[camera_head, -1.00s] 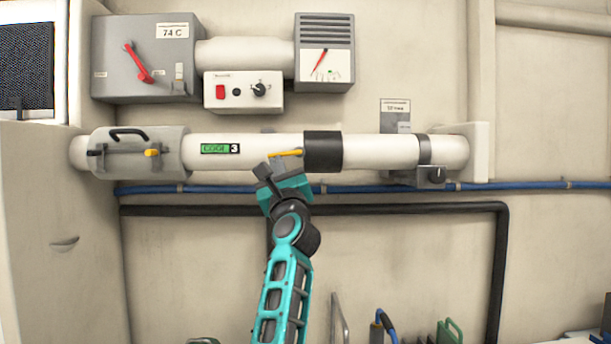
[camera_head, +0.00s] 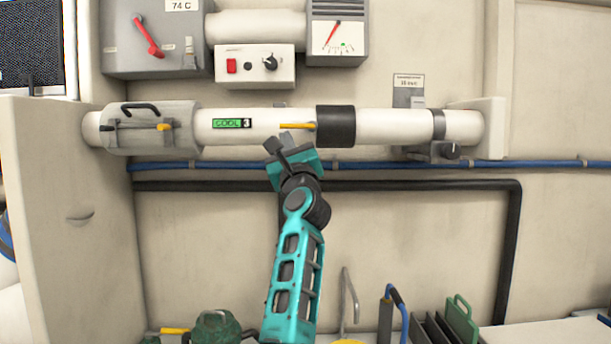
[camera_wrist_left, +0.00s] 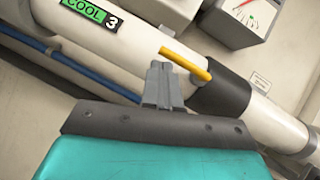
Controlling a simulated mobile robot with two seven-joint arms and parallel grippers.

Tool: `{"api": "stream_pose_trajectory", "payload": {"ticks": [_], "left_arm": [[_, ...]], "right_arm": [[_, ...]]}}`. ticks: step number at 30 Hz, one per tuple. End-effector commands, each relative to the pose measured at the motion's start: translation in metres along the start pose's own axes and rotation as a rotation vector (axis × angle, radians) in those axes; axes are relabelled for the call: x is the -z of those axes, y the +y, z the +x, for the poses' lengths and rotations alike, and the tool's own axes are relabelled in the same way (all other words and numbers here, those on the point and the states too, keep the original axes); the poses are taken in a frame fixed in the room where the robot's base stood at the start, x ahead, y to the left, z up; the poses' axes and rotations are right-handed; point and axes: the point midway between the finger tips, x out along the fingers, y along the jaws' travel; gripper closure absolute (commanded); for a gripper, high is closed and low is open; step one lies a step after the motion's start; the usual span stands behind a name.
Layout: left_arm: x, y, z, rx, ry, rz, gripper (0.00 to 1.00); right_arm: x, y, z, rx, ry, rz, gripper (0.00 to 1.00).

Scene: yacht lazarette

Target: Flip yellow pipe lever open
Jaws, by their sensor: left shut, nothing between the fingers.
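The yellow pipe lever (camera_head: 297,126) lies along the white pipe (camera_head: 380,126), pointing left from beside the black collar (camera_head: 335,126). It also shows in the left wrist view (camera_wrist_left: 186,63), as a bar running to the collar. My left gripper (camera_head: 279,143) is shut and empty just below the lever's left part. In the left wrist view its closed fingertips (camera_wrist_left: 162,70) sit close to the lever's free end. I cannot tell whether they touch it. My right gripper is not in view.
A grey hatch with a black handle (camera_head: 151,128) is on the pipe's left. A control box (camera_head: 255,66) and gauge panel (camera_head: 338,33) sit above. A blue hose (camera_head: 400,166) and black pipe (camera_head: 420,186) run below. Green equipment (camera_head: 215,328) stands at the bottom.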

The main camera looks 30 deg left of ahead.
Motion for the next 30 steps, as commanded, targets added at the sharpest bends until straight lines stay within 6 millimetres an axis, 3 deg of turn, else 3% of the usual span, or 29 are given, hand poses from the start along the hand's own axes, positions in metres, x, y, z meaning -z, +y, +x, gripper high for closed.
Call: {"api": "stream_pose_trajectory", "payload": {"ticks": [7, 21, 30], "left_arm": [[0.032, 0.008, -0.029, -0.002, 0.000, 0.001, 1.00], [0.023, 0.021, -0.110, 0.000, 0.000, 0.001, 1.00], [0.021, 0.024, -0.123, 0.000, -0.002, 0.002, 1.00]], "right_arm": [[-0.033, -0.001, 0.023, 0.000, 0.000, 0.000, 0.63], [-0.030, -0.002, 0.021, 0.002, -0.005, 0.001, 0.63], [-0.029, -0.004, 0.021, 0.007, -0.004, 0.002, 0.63]]}}
